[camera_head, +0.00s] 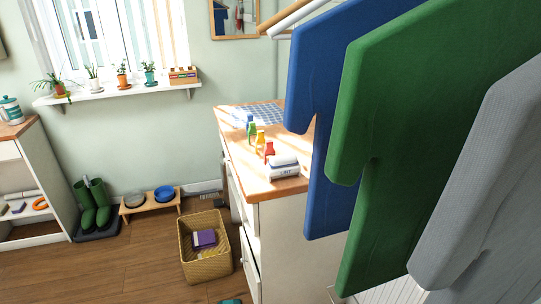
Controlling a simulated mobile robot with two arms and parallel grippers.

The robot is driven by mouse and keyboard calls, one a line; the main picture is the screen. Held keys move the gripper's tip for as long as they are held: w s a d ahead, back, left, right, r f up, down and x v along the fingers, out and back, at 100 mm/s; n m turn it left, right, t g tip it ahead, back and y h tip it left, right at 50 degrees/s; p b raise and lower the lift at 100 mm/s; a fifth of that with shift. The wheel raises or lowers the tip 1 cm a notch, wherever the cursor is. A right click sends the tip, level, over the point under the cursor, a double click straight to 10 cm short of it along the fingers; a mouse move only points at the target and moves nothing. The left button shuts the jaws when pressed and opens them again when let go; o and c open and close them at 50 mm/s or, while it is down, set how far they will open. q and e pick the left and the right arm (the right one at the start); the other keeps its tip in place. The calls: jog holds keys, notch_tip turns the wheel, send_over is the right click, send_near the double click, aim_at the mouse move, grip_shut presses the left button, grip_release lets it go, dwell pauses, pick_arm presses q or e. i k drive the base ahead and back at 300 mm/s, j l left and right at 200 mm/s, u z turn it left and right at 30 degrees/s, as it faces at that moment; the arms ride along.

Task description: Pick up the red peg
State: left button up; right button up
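A small red item (269,149), which looks like the red peg, stands on the wooden top of the white cabinet (228,113), near its front edge. It is the nearest of a row of small coloured items: orange-yellow (260,139), green (252,131) and blue (249,120). Their exact shape is too small to tell. The red item stands just behind a white and grey box marked "LINT" (284,168). Neither of my grippers is in view.
Blue (320,75), green (385,110) and grey (490,180) garments hang close on the right and hide part of the cabinet. A wicker basket (207,267) stands on the floor left of the cabinet. Wooden floor (110,270) is open at front left.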

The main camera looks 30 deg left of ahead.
aim_at(269, 150)
jog(key=z, duration=0.4)
jog(key=j+z, duration=0.5)
jog(key=j, duration=0.15)
jog(key=k+j+z, duration=0.1)
jog(key=j+z, duration=0.35)
jog(key=j, duration=0.15)
